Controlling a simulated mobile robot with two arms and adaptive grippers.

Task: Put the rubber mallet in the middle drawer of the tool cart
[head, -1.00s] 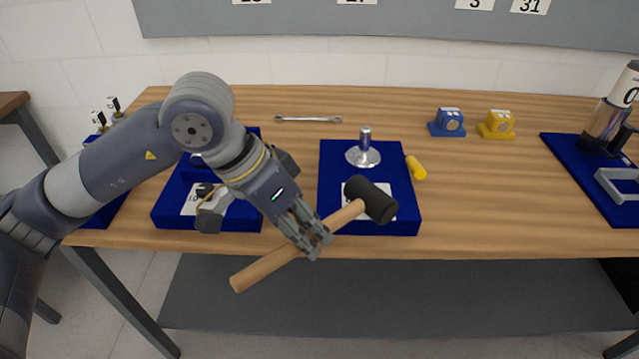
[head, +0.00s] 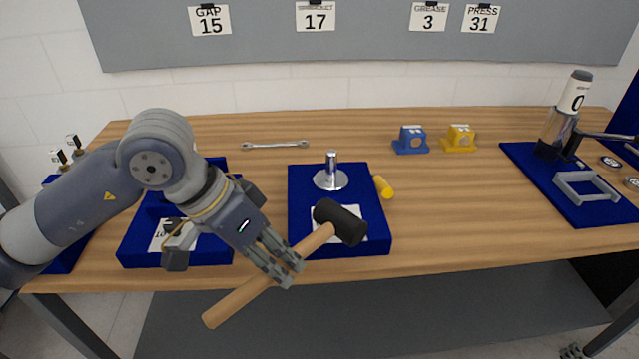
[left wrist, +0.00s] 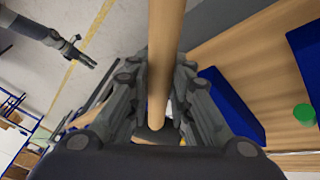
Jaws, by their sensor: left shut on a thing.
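The rubber mallet (head: 340,222) has a black head and a pale wooden handle. My left gripper (head: 284,268) is shut on the handle, near the head, and holds the mallet tilted in front of the bench edge. In the left wrist view the handle (left wrist: 166,50) runs up between the fingers of the left gripper (left wrist: 160,115). My right gripper (head: 574,352) shows only at the bottom right edge. An arm with a gripper (left wrist: 84,54) also shows at upper left in the left wrist view; its finger gap is unclear. I recognise no tool cart or drawer.
The wooden bench (head: 450,220) carries a blue tray (head: 300,185) with a metal disc piece behind the mallet head. A yellow cylinder (head: 383,186), a wrench (head: 275,145), blue and yellow blocks and another blue tray (head: 575,210) also lie there. Bench space right of the mallet is clear.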

